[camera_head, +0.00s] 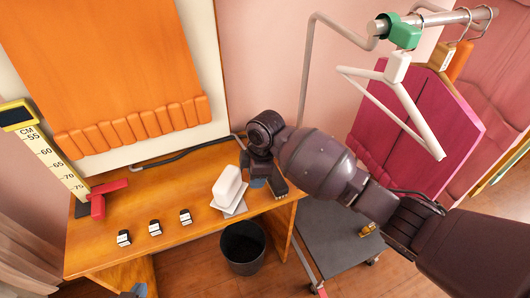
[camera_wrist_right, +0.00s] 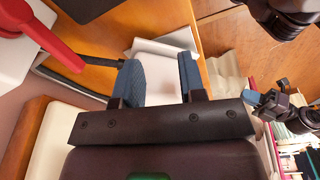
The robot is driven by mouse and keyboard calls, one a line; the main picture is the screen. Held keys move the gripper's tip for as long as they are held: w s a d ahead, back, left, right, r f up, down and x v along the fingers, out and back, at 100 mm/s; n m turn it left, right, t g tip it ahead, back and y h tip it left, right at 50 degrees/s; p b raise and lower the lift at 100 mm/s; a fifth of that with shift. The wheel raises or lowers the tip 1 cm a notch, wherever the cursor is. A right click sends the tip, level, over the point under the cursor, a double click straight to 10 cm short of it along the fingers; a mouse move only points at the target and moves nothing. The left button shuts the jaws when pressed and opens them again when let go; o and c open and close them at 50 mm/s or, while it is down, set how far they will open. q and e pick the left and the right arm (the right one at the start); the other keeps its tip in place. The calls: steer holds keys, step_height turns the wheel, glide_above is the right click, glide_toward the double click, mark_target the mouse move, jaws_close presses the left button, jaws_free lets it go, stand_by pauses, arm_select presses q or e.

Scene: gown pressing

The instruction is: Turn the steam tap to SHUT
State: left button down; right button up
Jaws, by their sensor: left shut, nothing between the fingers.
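A red L-shaped piece (camera_head: 100,197) stands at the left end of the wooden table by the measuring post; I cannot tell whether it is the steam tap. A red lever-like arm (camera_wrist_right: 45,40) also shows at the upper left of the right wrist view. My right gripper (camera_head: 267,184) is over the table's right end, its blue fingers apart and empty in the wrist view (camera_wrist_right: 160,78). My left gripper (camera_head: 135,290) barely shows at the bottom edge of the head view; in the wrist view (camera_wrist_right: 262,98) it is shut and away from the red piece.
A white block (camera_head: 229,187) on a pale plate sits just left of my right gripper. Several small black-and-white pieces (camera_head: 155,228) lie along the table front. A dark bin (camera_head: 243,252) stands below. A dark hose (camera_head: 180,155) runs along the back. A white hanger (camera_head: 400,105) hangs at right.

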steer(key=w+r+n, duration=0.1)
steer(key=w+r, duration=0.1)
steer(key=w, duration=0.1)
steer(key=w+r+n+h, duration=0.1)
steer(key=w+r, duration=0.1)
steer(key=w, duration=0.1)
steer(key=w+r, duration=0.3)
steer(key=shift+w+a+n+h+b, duration=0.1)
steer(key=shift+w+n+h+b, duration=0.2)
steer(key=shift+n+h+b, duration=0.1)
step_height(320, 180, down, 10)
steer(key=b, duration=0.4)
steer(key=shift+r, duration=0.25)
steer(key=shift+r, duration=0.1)
steer(key=shift+c, duration=0.3)
jaws_close()
